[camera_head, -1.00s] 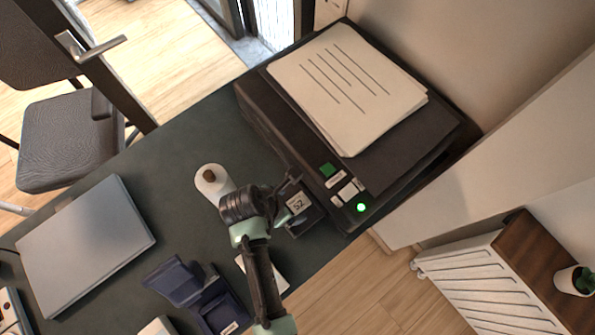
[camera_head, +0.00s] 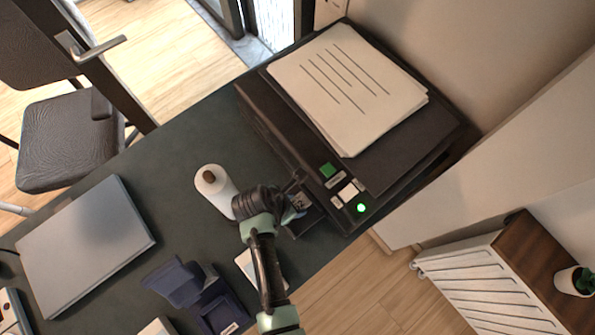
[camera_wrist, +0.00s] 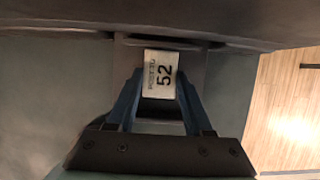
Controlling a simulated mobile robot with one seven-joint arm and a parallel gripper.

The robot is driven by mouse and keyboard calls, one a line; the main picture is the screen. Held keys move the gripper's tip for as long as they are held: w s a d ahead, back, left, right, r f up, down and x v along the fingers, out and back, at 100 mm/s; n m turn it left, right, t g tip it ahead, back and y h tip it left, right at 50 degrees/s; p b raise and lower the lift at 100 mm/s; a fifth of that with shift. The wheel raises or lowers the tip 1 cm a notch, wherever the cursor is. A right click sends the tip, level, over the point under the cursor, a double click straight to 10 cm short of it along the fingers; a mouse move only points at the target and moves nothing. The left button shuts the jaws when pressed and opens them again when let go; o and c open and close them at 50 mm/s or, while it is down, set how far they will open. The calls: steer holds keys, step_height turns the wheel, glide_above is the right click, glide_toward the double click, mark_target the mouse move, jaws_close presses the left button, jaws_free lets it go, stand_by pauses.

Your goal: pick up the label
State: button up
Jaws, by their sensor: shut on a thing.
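The label (camera_wrist: 159,72) is a small pale rectangle printed with "52" and a line of smaller text. In the wrist view it sits between the two blue fingers of my gripper (camera_wrist: 160,82), which are shut on it. A dark slotted holder lies just behind and around it. In the head view my gripper (camera_head: 298,201) is at the right end of the desk, over a small dark box (camera_head: 309,222) beside the printer. The label is mostly hidden there, and I cannot tell whether it still touches the box.
The black printer (camera_head: 262,128) carries a paper stack (camera_head: 345,85) and shows a green light. A grey laptop (camera_head: 85,243) and a dark blue open case (camera_head: 180,283) lie farther left.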

jaws_close()
steer(key=shift+r, duration=0.15)
